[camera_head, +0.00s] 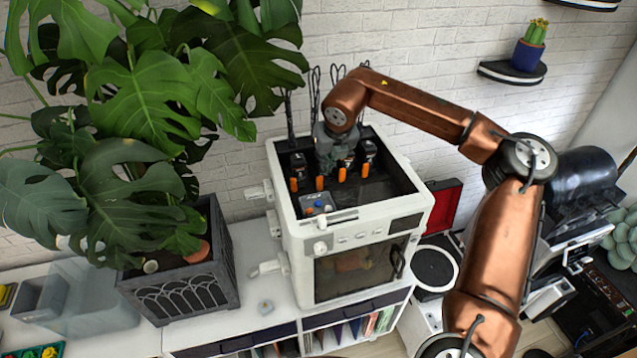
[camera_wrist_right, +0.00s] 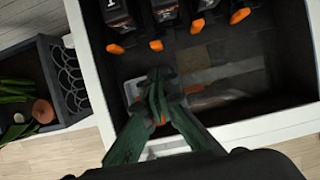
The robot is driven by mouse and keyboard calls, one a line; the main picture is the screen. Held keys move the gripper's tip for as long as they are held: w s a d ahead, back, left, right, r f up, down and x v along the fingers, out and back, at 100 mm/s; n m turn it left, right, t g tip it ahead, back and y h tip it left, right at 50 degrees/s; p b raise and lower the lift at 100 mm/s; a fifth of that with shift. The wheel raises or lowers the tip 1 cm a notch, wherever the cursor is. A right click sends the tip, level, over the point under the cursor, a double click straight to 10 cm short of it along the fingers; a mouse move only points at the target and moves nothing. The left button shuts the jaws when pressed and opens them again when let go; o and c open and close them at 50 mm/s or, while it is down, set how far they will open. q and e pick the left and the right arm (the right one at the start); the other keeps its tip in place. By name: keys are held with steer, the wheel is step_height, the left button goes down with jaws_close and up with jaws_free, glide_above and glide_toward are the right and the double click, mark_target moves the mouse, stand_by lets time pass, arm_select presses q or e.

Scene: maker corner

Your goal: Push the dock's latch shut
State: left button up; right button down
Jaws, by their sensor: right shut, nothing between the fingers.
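The tool dock, a white printer-like machine (camera_head: 302,234) with an open black top, stands on the white counter. Inside it is a row of dark tool heads (camera_head: 367,152), each with an orange latch tab (camera_head: 365,170). The orange tabs (camera_wrist_right: 156,45) also show along the top of the right wrist view. I cannot tell which latch is unlatched. My right gripper (camera_head: 326,168) reaches down into the open top, partly covering the row. In the wrist view its fingers (camera_wrist_right: 157,84) are shut and empty, in front of the tabs and apart from them. My left gripper is out of view.
A large plant in a dark planter (camera_head: 190,290) crowds the left. A red case (camera_head: 446,203) and a turntable stand right. The machine's white walls (camera_wrist_right: 268,127) border the opening.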

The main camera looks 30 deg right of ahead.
mark_target(322, 180)
steer(key=p+x, duration=0.2)
steer(key=x, duration=0.8)
steer(key=shift+a+p, duration=0.15)
steer(key=shift+p, duration=0.2)
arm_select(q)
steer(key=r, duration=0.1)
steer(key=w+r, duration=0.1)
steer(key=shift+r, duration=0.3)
